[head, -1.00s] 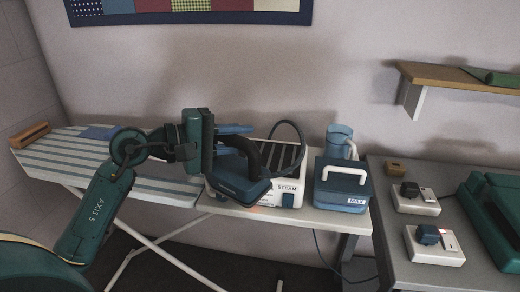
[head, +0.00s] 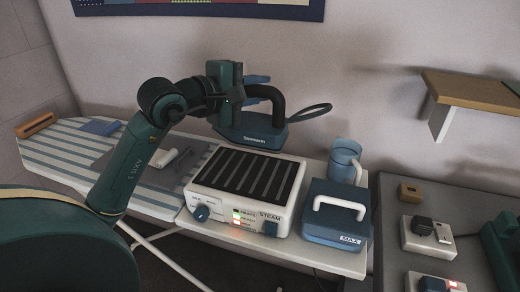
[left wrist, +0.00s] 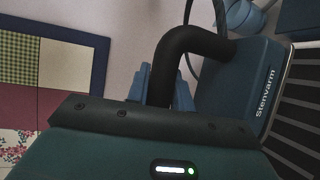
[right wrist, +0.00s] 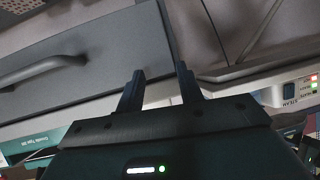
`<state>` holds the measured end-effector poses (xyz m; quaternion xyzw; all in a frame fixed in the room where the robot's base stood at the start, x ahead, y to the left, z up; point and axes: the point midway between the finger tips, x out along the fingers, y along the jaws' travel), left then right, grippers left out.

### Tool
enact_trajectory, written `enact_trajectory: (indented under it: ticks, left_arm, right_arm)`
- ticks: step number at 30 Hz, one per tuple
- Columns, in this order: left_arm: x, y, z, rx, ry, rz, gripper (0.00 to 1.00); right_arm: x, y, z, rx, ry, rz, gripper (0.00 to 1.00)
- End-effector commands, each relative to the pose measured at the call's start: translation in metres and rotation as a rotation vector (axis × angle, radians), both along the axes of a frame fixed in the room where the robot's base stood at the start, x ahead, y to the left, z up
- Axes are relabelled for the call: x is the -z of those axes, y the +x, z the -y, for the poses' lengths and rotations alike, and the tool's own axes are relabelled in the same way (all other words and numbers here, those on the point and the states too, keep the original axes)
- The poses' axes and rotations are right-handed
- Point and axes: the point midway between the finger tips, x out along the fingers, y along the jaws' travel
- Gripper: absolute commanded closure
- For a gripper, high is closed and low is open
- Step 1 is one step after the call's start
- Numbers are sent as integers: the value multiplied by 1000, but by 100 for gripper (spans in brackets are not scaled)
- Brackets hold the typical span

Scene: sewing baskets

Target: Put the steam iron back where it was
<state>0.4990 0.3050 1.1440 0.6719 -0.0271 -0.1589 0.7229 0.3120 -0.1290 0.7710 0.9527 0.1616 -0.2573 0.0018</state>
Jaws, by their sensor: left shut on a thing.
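The steam iron (head: 252,132) is dark blue with a black handle and the word Stenvarm on its side. My left gripper (head: 262,90) is shut on its handle and holds it in the air, above the back of the steam station. The iron also shows in the left wrist view (left wrist: 245,95). The steam station (head: 228,212) is a white box with a black ribbed top, a knob and lit lamps on its front. Its ribbed top is bare. My right gripper (right wrist: 160,88) shows only in the right wrist view, with its fingers apart and nothing between them.
A blue tank (head: 335,228) marked MAX, with a white handle, stands right of the station. A blue jug (head: 345,160) is behind it. The striped ironing board (head: 68,155) lies left. A wall shelf (head: 470,92) juts out at right. A cord loops behind the iron.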

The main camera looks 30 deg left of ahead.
Motion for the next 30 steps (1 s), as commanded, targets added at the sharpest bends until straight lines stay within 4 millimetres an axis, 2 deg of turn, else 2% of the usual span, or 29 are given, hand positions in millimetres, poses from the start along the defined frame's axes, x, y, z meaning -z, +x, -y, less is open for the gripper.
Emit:
enact_trajectory:
  ticks: [9, 17, 24, 30]
  left_arm:
    - [46, -1, 0, -1, -3, 5, 100]
    - [62, 0, 0, 0, -2, 7, 100]
    - [90, -1, 0, 0, -4, 5, 100]
    - [93, 0, 0, 1, 0, 10, 100]
  right_arm:
    - [1, -3, -1, 4, 8, -6, 64]
    - [0, -2, -3, 8, 15, -6, 64]
    - [0, -2, -3, 8, 15, -5, 64]
    - [0, -2, -3, 6, 14, -4, 64]
